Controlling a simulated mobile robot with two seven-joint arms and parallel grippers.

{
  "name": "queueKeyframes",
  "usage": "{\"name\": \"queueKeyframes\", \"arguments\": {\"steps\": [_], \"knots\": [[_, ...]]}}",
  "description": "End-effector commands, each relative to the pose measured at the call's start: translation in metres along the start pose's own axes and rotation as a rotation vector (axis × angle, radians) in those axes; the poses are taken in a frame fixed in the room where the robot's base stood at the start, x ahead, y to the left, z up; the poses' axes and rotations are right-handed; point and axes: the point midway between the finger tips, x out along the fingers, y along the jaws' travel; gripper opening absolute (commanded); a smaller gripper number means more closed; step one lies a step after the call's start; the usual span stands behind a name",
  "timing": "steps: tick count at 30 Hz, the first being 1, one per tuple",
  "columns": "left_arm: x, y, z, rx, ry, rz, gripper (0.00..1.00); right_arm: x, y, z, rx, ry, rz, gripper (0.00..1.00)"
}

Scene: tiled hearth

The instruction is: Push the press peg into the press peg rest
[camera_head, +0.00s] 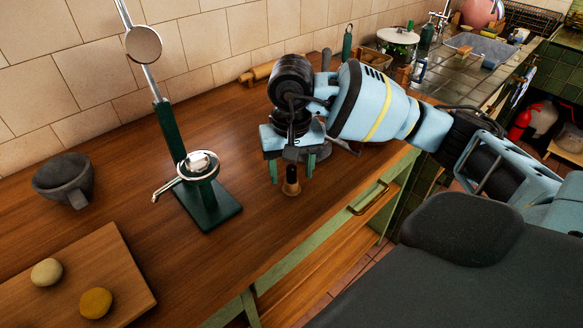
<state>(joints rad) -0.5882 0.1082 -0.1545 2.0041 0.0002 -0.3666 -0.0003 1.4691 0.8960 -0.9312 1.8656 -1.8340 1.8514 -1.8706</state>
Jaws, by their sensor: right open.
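My right gripper (291,171) comes in from the right, low over the wooden counter, pointing down with its two green fingers apart. A small peg-like piece (291,187), dark above and brown at its foot, shows between and below the fingers; its upper part is hidden by the gripper. I cannot tell whether the fingers touch it. A press stands left of the gripper, with a dark green base (212,212), a green and silver column and a metal ring holder with a side handle. I cannot make out which part is the press peg rest. My left gripper is out of view.
A dark stone mortar (64,180) sits at the left. A wooden board (100,262) with two round lumps lies at the front left. A rolling pin (262,71), a white pot (397,42) and bottles stand behind. Bare counter lies between the press and gripper.

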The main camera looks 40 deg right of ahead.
Motion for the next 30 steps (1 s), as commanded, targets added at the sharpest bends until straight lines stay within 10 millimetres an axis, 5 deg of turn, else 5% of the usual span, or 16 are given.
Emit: {"name": "queueKeyframes", "arguments": {"steps": [30], "knots": [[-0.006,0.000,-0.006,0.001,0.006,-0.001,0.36,-0.016,0.000,0.000,0.000,0.002,0.000,0.56]]}}
